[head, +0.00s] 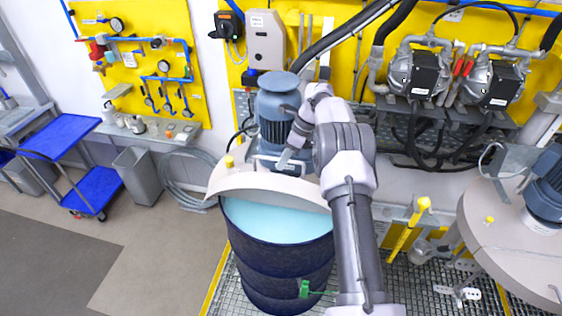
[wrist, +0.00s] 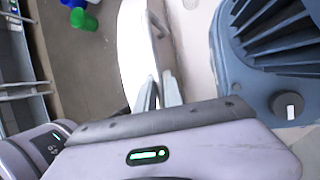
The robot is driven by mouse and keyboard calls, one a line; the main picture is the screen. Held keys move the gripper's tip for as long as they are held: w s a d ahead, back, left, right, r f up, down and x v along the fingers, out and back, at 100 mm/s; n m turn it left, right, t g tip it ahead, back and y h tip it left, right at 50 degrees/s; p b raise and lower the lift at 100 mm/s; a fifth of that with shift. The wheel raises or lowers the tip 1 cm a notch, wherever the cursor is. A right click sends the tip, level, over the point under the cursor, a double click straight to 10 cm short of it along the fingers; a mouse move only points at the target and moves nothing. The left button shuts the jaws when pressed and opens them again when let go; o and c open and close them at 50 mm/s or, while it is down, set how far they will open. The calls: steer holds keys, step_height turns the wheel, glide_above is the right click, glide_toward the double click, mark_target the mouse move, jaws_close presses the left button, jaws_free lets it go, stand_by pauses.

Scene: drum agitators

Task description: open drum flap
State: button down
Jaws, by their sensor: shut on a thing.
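The dark blue drum (head: 280,255) stands on the grating with its near half open, and light blue liquid (head: 275,218) shows inside. The pale beige flap (head: 265,190) is raised, tilted up along the far side of the opening in front of the agitator motor (head: 278,110). My gripper (head: 286,158) is at the flap's upper edge, close to the motor base. In the wrist view, my gripper (wrist: 158,95) is shut at the edge of the pale flap (wrist: 135,45), beside the blue motor (wrist: 275,55). The exact grip point is partly hidden by the gripper body.
A second drum lid (head: 500,245) with a motor is at right. Pumps (head: 445,75) and hoses hang on the yellow wall panel behind. A yellow post (head: 408,230) stands right of my arm. A blue cart (head: 85,165) is at left. The floor at front left is clear.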

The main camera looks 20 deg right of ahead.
stand_by(0.3)
steer(key=c, duration=1.8)
jaws_free()
steer(key=o, duration=0.3)
steer(key=shift+w+a+f, duration=0.1)
steer(key=shift+w+a, duration=0.1)
steer(key=shift+w, duration=0.05)
steer(key=shift+s+d, duration=0.1)
steer(key=shift+s, duration=0.05)
steer(key=p+v, duration=0.1)
steer(key=v, duration=1.1)
steer(key=shift+p, duration=0.4)
